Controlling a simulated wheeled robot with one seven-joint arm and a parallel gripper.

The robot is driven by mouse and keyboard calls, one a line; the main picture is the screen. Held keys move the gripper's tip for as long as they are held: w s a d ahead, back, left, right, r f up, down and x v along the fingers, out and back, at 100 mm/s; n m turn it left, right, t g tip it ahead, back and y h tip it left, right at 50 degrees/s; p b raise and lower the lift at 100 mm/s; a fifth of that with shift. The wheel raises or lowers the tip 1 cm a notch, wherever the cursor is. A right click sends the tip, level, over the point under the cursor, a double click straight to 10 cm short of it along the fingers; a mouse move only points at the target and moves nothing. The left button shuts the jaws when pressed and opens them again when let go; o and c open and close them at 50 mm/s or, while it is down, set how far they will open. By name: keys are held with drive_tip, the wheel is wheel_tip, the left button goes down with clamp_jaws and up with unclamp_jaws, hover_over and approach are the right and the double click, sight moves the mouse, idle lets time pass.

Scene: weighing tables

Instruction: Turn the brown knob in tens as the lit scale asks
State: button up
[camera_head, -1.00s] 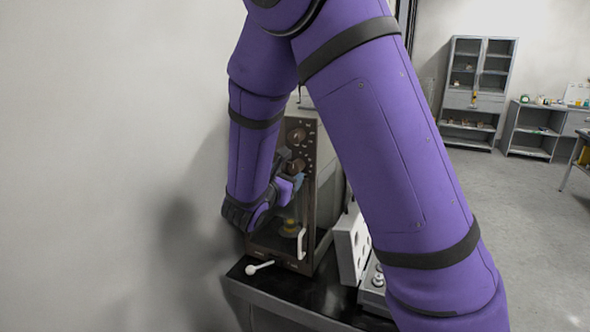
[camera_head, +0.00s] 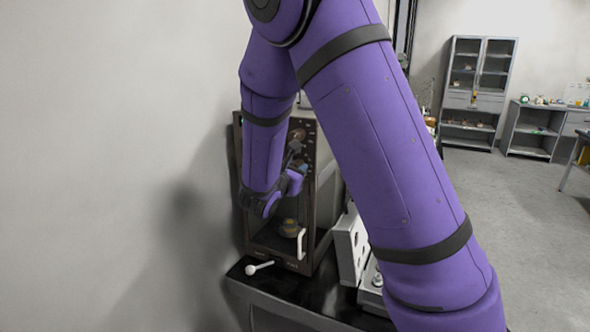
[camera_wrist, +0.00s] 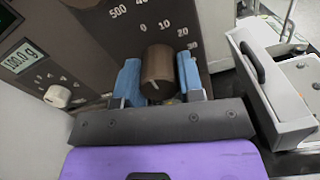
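The brown knob (camera_wrist: 157,66) stands out from the dark front panel in the wrist view, with the marks 0, 10, 20 and 30 on the panel above and right of it. My gripper (camera_wrist: 160,80) has its blue fingertips on either side of the knob. A gap shows on the right side; the left fingertip is very close, and contact there is unclear. In the head view my gripper (camera_head: 297,166) is at the front of the scale (camera_head: 308,240), and my arm hides part of the panel.
A white knob (camera_wrist: 57,96) with small numerals is left of my gripper. A white handle (camera_head: 301,244) is on the scale's lower front. The wall is close on the left.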

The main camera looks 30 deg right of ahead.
drive_tip(key=shift+m, duration=2.9)
drive_tip(key=o, duration=0.9)
drive_tip(key=v, duration=1.1)
